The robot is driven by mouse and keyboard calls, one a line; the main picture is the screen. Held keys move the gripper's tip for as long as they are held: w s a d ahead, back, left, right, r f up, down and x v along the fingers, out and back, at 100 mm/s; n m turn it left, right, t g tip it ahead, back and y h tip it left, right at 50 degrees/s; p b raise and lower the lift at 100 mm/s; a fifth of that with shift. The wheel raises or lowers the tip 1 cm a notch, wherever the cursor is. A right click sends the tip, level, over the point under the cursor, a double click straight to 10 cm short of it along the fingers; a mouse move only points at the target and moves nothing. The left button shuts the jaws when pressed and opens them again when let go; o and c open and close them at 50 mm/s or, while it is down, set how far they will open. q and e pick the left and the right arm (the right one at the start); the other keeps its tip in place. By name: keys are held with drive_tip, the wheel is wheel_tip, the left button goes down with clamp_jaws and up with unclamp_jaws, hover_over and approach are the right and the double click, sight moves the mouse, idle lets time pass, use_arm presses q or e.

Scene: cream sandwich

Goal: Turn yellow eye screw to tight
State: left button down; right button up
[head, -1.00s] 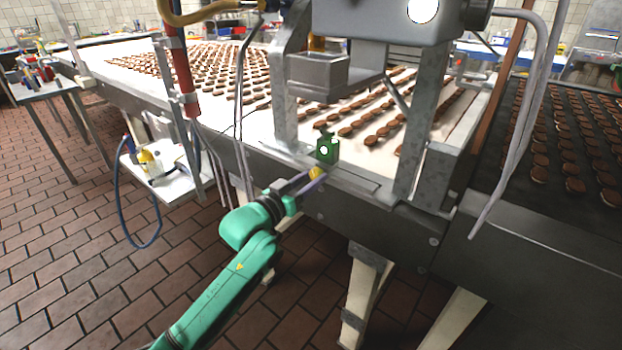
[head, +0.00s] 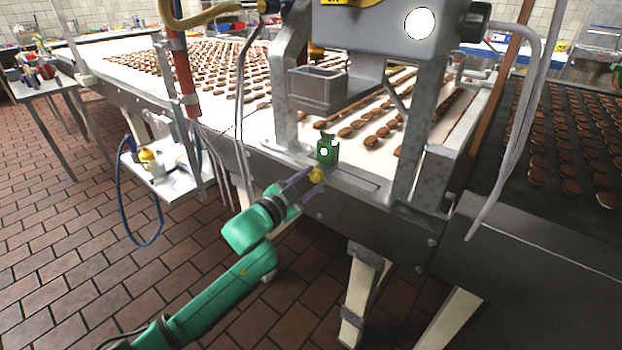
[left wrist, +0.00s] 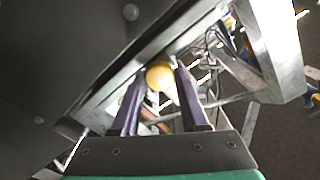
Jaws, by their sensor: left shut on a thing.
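The yellow eye screw (head: 317,174) sits at the edge of the conveyor frame, just below a small green block (head: 327,151) with a round white spot. My left gripper (head: 309,181) reaches it from the lower left, with its purple fingers at the screw. In the left wrist view the yellow screw head (left wrist: 160,75) shows as a round shape between the tips of the two fingers (left wrist: 162,88). The fingers are shut on it and hide part of its sides. My right gripper is not in view.
The grey conveyor frame (head: 375,215) runs across in front, with rows of brown biscuits on the white belt (head: 290,128). A grey machine head (head: 390,35) on metal posts stands above. A red pole (head: 181,75) and a small white shelf (head: 165,180) are at left. Brick floor is open at lower left.

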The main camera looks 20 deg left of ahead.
use_arm(q)
drive_tip(key=m, duration=1.3)
drive_tip(key=shift+b, duration=0.35)
drive_tip(key=shift+c, duration=2.1)
unclamp_jaws()
drive_tip(key=b+v, duration=0.2)
drive_tip(key=v, duration=1.2)
drive_tip(key=shift+s+b, duration=0.25)
drive_tip(key=shift+b, duration=0.15)
